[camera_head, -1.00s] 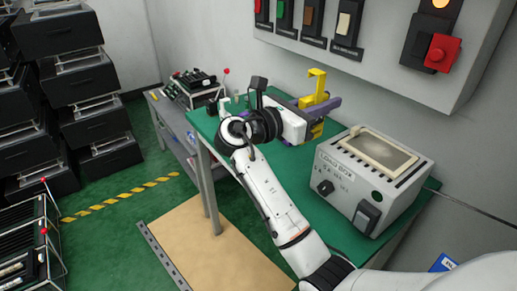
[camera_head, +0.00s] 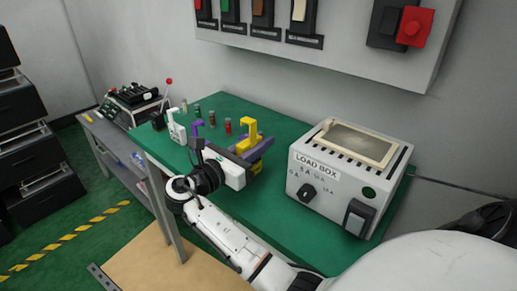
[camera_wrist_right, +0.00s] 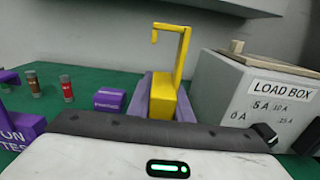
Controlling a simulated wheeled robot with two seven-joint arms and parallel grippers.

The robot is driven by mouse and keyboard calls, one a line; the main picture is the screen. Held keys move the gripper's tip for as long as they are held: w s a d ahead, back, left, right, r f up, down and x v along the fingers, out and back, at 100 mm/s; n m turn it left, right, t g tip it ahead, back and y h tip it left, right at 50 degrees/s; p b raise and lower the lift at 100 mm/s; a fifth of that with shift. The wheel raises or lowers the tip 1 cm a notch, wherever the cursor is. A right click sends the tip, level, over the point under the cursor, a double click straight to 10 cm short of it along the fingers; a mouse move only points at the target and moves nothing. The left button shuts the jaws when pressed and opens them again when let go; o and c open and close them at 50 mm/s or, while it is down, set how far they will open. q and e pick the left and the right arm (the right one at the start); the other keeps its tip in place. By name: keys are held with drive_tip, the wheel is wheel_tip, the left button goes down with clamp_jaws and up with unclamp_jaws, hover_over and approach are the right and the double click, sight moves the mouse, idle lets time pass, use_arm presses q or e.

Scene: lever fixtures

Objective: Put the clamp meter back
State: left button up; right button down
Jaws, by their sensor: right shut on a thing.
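The yellow clamp meter (camera_head: 249,138), with a hooked jaw on top, stands upright over the green bench (camera_head: 285,130). My right gripper (camera_head: 257,153) is shut on its lower body, with a grey-purple finger on each side. In the right wrist view the clamp meter (camera_wrist_right: 170,98) shows between the fingers, hook upward. Its underside is hidden by the gripper body, and I cannot tell whether it touches the bench. My left gripper is not in view.
The white load box (camera_head: 345,180) stands right of the held meter. A labelled purple block (camera_wrist_right: 108,100) and small red (camera_wrist_right: 66,88) and brown (camera_wrist_right: 34,84) cylinders are on the bench to the left. A switch panel (camera_head: 350,38) hangs on the wall above.

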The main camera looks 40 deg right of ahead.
drive_tip(key=shift+f, duration=0.75)
drive_tip(key=shift+f, duration=0.1)
drive_tip(key=c, duration=1.6)
unclamp_jaws()
drive_tip(key=shift+f, duration=0.1)
drive_tip(key=a, duration=0.8)
drive_tip(key=s+a+b, duration=0.1)
drive_tip(key=a, duration=0.3)
